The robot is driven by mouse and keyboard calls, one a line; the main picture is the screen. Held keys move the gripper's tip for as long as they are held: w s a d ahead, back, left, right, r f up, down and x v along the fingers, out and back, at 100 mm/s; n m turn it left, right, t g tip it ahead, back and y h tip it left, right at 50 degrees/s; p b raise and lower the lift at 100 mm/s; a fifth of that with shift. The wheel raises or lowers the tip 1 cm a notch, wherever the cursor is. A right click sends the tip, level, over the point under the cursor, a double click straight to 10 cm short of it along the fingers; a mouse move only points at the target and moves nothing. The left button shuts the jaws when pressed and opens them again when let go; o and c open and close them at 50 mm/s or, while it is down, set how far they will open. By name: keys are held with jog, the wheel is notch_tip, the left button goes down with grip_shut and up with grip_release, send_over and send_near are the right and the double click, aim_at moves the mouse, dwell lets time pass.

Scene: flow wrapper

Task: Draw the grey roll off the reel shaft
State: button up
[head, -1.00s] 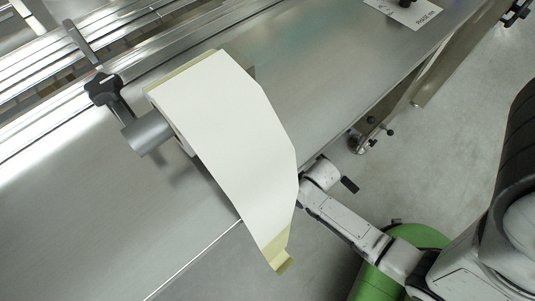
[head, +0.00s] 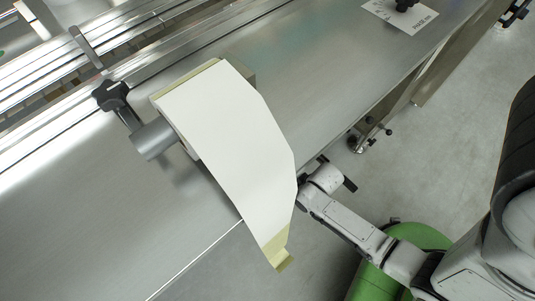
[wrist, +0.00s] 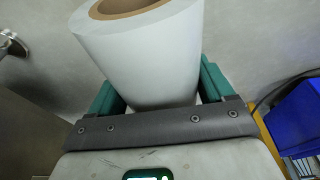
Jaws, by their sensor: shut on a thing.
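The pale grey roll (wrist: 150,60) with a brown cardboard core (wrist: 125,6) fills the upper middle of the wrist view, its top cut by the picture edge. My gripper (wrist: 160,88) is shut on it, with a teal finger on each side. I see no shaft in the visible part of the core. In the head view a grey metal cylinder (head: 153,138), perhaps the reel shaft's end, juts out beside a black knob (head: 112,95). A long white sheet (head: 235,135) with yellowish ends hides my gripper and the roll there.
The steel machine top (head: 310,60) spreads around the sheet, with a printed card (head: 410,20) at upper right. A lever fitting (head: 365,138) sticks out from the machine's side. Grey floor (head: 440,130) lies open to the right. A blue bin (wrist: 295,120) shows in the wrist view.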

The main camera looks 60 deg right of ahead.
dwell(0.4)
jog(key=s+a+p, duration=0.2)
jog(key=s, duration=0.6)
jog(key=s+a+p, duration=0.2)
jog(key=s, duration=0.6)
jog(key=shift+s+a+p, duration=0.25)
jog(key=shift+a+p, duration=0.1)
jog(key=shift+a, duration=0.05)
dwell(0.9)
